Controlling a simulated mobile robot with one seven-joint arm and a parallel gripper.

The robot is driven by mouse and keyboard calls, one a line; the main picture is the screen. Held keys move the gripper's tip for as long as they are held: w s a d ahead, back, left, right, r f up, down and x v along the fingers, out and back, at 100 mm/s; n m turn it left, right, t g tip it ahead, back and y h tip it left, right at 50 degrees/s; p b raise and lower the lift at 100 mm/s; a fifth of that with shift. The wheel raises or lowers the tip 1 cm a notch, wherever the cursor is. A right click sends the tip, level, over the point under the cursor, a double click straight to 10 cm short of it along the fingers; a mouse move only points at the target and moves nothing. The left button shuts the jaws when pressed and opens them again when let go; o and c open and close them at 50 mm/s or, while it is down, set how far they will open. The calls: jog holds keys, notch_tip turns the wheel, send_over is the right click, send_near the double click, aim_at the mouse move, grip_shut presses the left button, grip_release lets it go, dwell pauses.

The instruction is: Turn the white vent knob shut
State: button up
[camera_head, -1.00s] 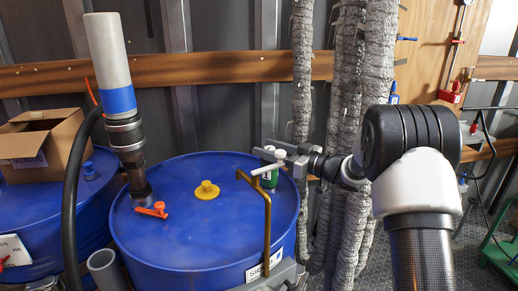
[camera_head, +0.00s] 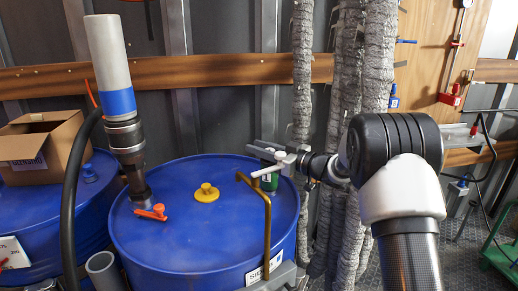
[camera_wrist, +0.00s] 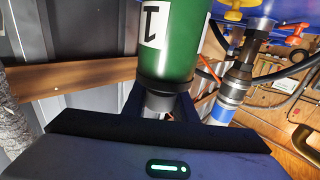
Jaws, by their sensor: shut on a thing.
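The white vent knob (camera_head: 268,170) is a bar handle on top of a green vent body (camera_head: 269,183), near the right rear rim of the blue drum (camera_head: 190,235). My gripper (camera_head: 267,160) reaches in from the right and is shut on the knob, with its grey jaws at the handle. In the wrist view the green body (camera_wrist: 178,40) carries a white label with a dark mark. Below its black collar, a greyish stem (camera_wrist: 158,103) runs down between my dark fingers. Most of the knob is hidden there by the gripper.
A bent brass pipe (camera_head: 267,225) stands close in front of the vent. A yellow cap (camera_head: 206,193) and an orange-handled valve (camera_head: 154,212) are on the drum top. Lagged grey pipes (camera_head: 345,130) rise behind my arm. An open cardboard box (camera_head: 40,150) sits at left.

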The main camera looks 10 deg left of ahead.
aim_at(269, 149)
jog(key=shift+w+d+m+t+h+b, duration=0.35)
jog(key=shift+m+t+h+b, duration=0.5)
jog(key=shift+m+t+h, duration=0.85)
jog(key=shift+w+d+m+t+h+b, duration=0.35)
jog(key=shift+m+t+h+b, duration=0.7)
jog(key=shift+h, duration=1)
jog(key=shift+w+d+m+t+h+b, duration=0.2)
jog(key=shift+d+m+t+h+b, duration=0.35)
jog(key=shift+m+t+h, duration=1.15)
jog(key=shift+m+h, duration=0.25)
jog(key=o, duration=1)
jog(key=shift+o, duration=0.2)
jog(key=v, duration=0.7)
jog(key=shift+s+p, duration=0.2)
jog(key=shift+p, duration=0.15)
